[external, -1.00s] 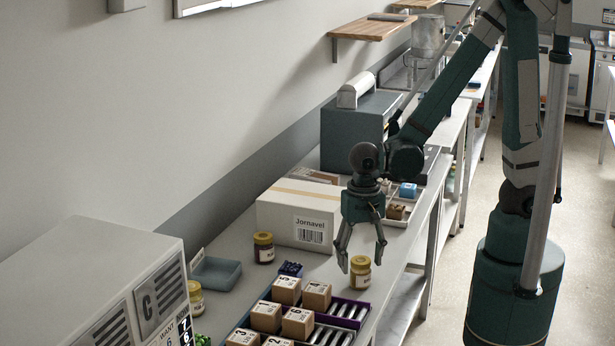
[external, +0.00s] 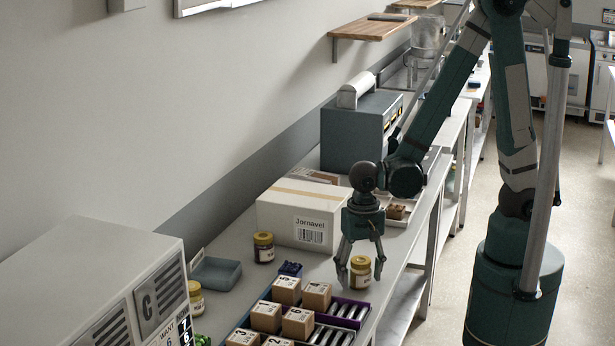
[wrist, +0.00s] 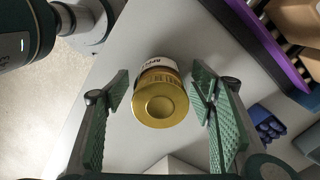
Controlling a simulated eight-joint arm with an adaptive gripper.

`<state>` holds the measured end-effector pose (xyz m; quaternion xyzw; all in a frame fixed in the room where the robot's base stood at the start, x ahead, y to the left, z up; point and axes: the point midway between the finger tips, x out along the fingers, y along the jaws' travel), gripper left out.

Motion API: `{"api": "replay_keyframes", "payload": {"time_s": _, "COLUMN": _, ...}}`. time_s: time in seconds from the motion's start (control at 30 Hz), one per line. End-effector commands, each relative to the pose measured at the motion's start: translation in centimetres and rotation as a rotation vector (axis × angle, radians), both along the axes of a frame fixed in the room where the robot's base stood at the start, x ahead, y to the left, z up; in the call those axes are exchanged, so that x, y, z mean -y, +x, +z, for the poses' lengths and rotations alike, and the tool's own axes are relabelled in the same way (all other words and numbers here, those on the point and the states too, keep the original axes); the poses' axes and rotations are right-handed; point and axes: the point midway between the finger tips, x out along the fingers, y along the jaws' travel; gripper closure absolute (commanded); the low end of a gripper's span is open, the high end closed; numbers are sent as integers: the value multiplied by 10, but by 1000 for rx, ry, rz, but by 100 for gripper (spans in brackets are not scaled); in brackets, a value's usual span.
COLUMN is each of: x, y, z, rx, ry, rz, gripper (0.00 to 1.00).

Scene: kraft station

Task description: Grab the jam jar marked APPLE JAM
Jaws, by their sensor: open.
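A jam jar with a gold lid and a white label (external: 360,272) stands upright near the right edge of the bench. In the wrist view the same jar (wrist: 160,97) sits between the open fingers, its label partly seen at a steep angle and not readable. My gripper (external: 360,276) is open and reaches down over this jar, one finger to each side. Another gold-lidded jar with dark contents (external: 264,247) stands by the cardboard box. A third gold-lidded jar (external: 195,298) stands by the grey machine at left. I cannot read any jar's label.
A cardboard box marked Jornavel (external: 303,222) stands behind the jar. A purple-edged tray (external: 362,303) with small numbered boxes and metal cylinders lies in front. A dark blue object (external: 290,268) and a blue-grey bin (external: 216,270) lie to the left.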

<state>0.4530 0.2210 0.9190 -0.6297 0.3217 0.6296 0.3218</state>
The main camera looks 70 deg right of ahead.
Motion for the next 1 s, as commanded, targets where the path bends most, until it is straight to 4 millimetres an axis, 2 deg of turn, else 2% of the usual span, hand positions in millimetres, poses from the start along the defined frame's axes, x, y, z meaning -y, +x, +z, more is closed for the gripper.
{"api": "replay_keyframes", "payload": {"time_s": 0.57, "x": 0, "y": 0, "z": 0, "rx": 0, "ry": 0, "rz": 0, "gripper": 44}}
{"api": "replay_keyframes", "payload": {"time_s": 0.83, "x": 0, "y": 0, "z": 0, "rx": 0, "ry": 0, "rz": 0, "gripper": 80}}
{"api": "replay_keyframes", "payload": {"time_s": 1.0, "x": 0, "y": 0, "z": 0, "rx": 0, "ry": 0, "rz": 0, "gripper": 83}}
